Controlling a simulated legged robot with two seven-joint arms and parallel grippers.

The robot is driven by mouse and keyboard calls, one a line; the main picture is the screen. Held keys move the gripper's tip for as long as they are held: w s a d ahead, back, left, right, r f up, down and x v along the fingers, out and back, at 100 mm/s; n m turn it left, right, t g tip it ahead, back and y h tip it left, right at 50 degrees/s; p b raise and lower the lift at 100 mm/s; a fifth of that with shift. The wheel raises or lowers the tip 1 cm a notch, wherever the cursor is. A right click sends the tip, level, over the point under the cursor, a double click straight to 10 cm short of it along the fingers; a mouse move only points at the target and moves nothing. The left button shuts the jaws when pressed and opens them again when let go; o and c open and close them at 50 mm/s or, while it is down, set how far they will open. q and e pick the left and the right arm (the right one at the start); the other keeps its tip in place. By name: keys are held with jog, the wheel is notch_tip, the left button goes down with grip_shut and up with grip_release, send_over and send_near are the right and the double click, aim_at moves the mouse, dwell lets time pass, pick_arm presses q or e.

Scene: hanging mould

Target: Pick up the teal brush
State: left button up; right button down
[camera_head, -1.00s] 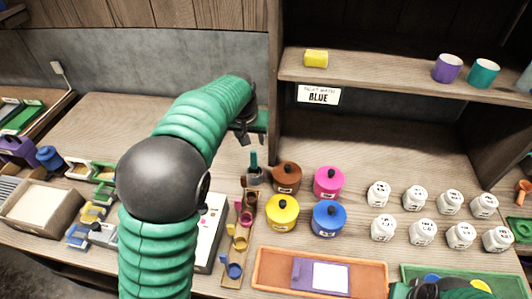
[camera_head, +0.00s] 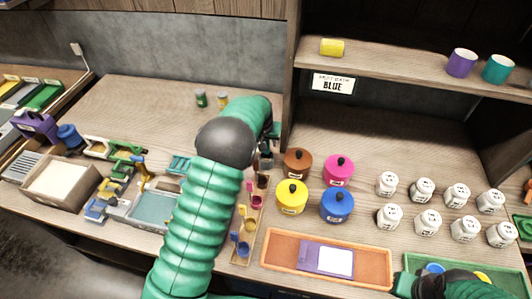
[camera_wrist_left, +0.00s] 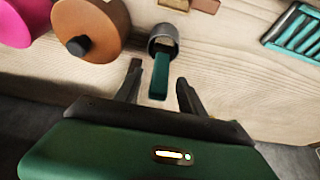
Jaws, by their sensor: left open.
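The teal brush (camera_wrist_left: 160,76) stands handle-up in a small grey metal cup (camera_wrist_left: 163,40), seen in the left wrist view. My left gripper (camera_wrist_left: 159,88) is open and empty. Its two dark fingers lie on either side of the brush handle in that view, apart from it. In the head view, my left forearm covers most of this spot, and the left gripper (camera_head: 271,138) shows only in part beside the shelf upright. My right arm shows as a dark and green part at the bottom right edge; its fingers cannot be made out.
Brown (camera_head: 298,163), pink (camera_head: 339,170), yellow (camera_head: 291,197) and blue (camera_head: 337,205) lidded pots stand close to the right of the cup. Several white jars stand farther right. An orange tray (camera_head: 275,257) lies in front. A shelf upright (camera_head: 297,75) rises behind. A teal rack (camera_head: 180,164) lies left.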

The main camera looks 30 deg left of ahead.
pick_arm(q)
jog(key=shift+w+d, duration=0.1)
jog(key=shift+w, duration=0.05)
jog(key=shift+s+r, duration=0.1)
jog(key=shift+s, duration=0.1)
jog(key=c, duration=0.7)
grip_shut()
